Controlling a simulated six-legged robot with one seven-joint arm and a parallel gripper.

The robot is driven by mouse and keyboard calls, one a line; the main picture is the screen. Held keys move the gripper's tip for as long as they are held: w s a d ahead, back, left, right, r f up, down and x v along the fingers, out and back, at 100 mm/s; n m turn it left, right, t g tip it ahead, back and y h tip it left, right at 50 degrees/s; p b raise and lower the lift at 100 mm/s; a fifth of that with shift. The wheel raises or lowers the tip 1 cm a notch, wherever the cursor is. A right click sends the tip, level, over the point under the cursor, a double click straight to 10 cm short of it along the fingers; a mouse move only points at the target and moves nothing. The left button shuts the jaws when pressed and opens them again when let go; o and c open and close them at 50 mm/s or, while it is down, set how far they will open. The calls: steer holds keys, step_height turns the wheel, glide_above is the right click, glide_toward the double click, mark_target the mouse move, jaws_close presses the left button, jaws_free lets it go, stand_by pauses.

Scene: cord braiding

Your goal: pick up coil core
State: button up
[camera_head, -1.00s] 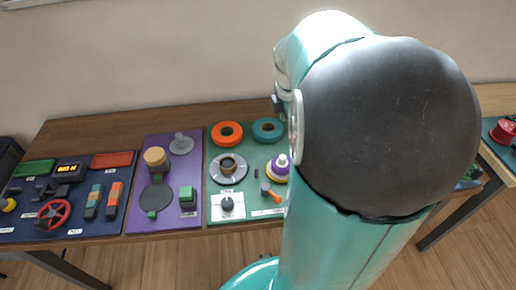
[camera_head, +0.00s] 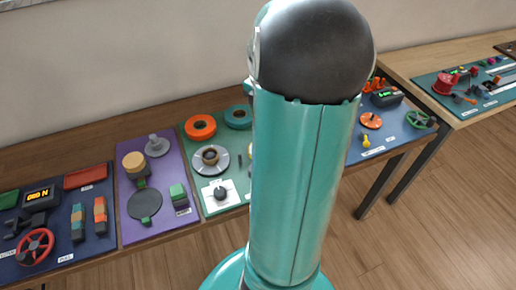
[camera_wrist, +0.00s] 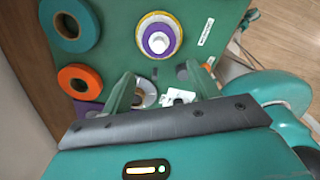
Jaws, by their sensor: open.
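I cannot tell for certain which part is the coil core. On the green mat (camera_head: 240,186), a grey disc (camera_head: 211,160) carries a dark, brownish round piece (camera_head: 210,156) at its middle. A stepped white, purple and yellow round part (camera_wrist: 158,36) shows in the wrist view; my arm mostly hides it in the head view. My gripper (camera_wrist: 158,76) is open and empty above the green mat. The grey disc (camera_wrist: 147,91) shows partly between and behind its fingers. The white-and-purple part lies beyond the fingertips, apart from them. The head view does not show my gripper.
An orange ring (camera_head: 200,127) and a teal ring (camera_head: 238,116) lie at the mat's back. A white knob panel (camera_head: 220,195) is at its front. A purple mat (camera_head: 178,212) and a navy mat (camera_head: 93,234) lie left. Another table (camera_head: 435,70) stands right.

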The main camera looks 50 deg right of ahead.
steer(key=f, duration=0.7)
steer(key=shift+s+d+f, duration=0.15)
steer(key=shift+s+d, duration=0.05)
steer(key=shift+d, duration=0.15)
steer(key=shift+w+a+f, duration=0.1)
steer(key=shift+f, duration=0.45)
step_height(320, 180, down, 4)
steer(key=shift+w+f, duration=0.1)
steer(key=shift+f, duration=0.1)
steer(key=shift+c, duration=0.4)
steer(key=c, duration=0.9)
